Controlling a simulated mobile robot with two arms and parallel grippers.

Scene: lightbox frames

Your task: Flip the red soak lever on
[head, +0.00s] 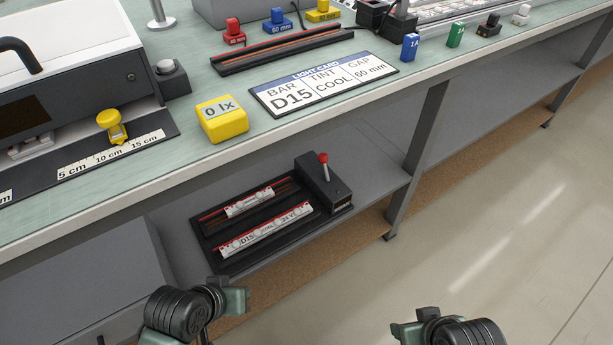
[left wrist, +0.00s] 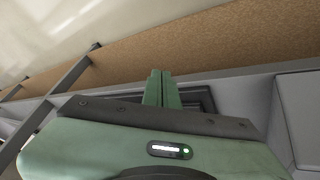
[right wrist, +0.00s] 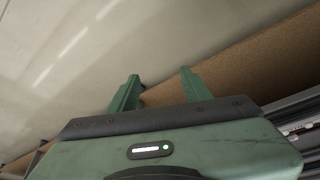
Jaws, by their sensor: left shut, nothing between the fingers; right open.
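The red soak lever (head: 323,158) stands up from a black box (head: 330,186) on the lower shelf, at the right end of a black tray (head: 213,236). Its red tip is at the top of a thin metal stem that looks close to upright. My left gripper (head: 236,296) is shut and empty, in front of the shelf and below and left of the lever. Its closed fingers show in the left wrist view (left wrist: 160,88). My right gripper (head: 414,322) is open and empty, below and right of the lever, away from it. The right wrist view shows its fingers apart (right wrist: 160,90).
Two light bars, one marked D15 (head: 264,231), lie in the tray. The bench edge (head: 200,158) overhangs the shelf (head: 375,170). A shelf leg (head: 420,140) stands right of the lever box. A grey cabinet (head: 100,270) is at left. The floor at right is clear.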

